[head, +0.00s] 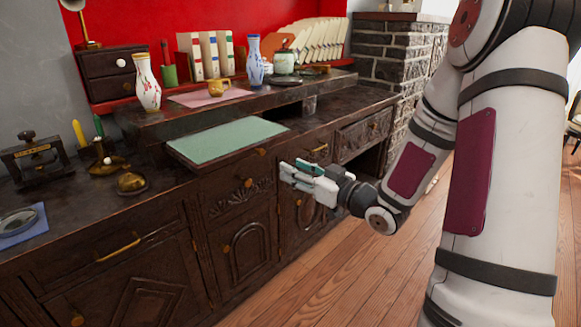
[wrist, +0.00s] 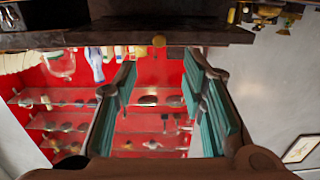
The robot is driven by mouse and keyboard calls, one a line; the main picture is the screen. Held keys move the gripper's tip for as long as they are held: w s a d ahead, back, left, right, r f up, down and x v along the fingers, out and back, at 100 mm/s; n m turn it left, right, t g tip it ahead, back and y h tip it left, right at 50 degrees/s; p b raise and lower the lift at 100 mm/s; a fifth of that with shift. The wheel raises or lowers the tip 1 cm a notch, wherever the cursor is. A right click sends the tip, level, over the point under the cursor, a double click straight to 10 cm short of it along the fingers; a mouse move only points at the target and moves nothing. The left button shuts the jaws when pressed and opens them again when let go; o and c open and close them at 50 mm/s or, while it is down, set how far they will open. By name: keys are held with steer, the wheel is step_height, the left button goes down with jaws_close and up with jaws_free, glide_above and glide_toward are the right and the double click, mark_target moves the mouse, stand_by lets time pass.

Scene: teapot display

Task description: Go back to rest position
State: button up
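My gripper (head: 287,172) is in front of the dark wooden desk, near its front edge and drawers, pointing left in the head view. In the wrist view my gripper (wrist: 165,85) has its two teal-padded fingers spread wide apart, with nothing between them. The arm reaches in from the right and bends down to the gripper. The desk's dark edge (wrist: 160,38) crosses the top of the wrist view, which looks upside down.
A green mat (head: 228,139) lies on the desk. A small yellow cup (head: 218,87) stands on a pink cloth on the raised ledge, between a white vase (head: 147,84) and a blue-patterned vase (head: 255,62). A brass bell (head: 131,183) is at left. Wooden floor (head: 330,278) is open below.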

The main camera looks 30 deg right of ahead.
stand_by(0.5)
steer(key=s+a+r+m+g+h, duration=0.15)
steer(key=s+a+g, duration=0.4)
steer(key=s, duration=0.75)
steer(key=s+a+r+m+g+h, duration=0.15)
steer(key=s+a+g, duration=0.35)
steer(key=s, duration=0.9)
steer(key=s+a+r+m+g+h, duration=0.1)
steer(key=s+a+g+h, duration=0.15)
steer(key=s+g, duration=0.75)
step_height(320, 180, up, 34)
steer(key=s+t+p, duration=0.2)
steer(key=t+p, duration=0.5)
steer(key=p, duration=2.5)
steer(key=shift+s+d, duration=0.15)
steer(key=shift+s, duration=0.1)
